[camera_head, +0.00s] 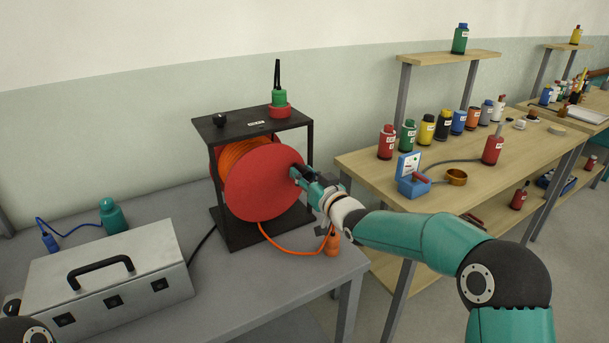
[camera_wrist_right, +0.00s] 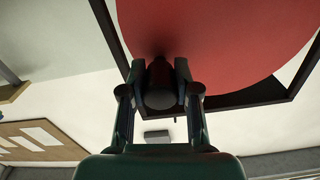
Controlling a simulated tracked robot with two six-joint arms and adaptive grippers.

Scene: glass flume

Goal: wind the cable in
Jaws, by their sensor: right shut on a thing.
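A red cable reel (camera_head: 262,185) stands in a black frame (camera_head: 234,228) on the grey table. Orange cable (camera_head: 238,152) is wound on it behind the red disc. A loose length of cable (camera_head: 285,247) runs from the reel's bottom over the table to an orange plug (camera_head: 332,243) by the right edge, partly behind my arm. My right gripper (camera_head: 299,174) is at the disc's right rim, shut on the dark crank handle. In the right wrist view the handle (camera_wrist_right: 160,98) sits between both fingers, in front of the red disc (camera_wrist_right: 215,40). My left gripper is out of view.
A wooden bench (camera_head: 365,170) with several bottles is at the right.

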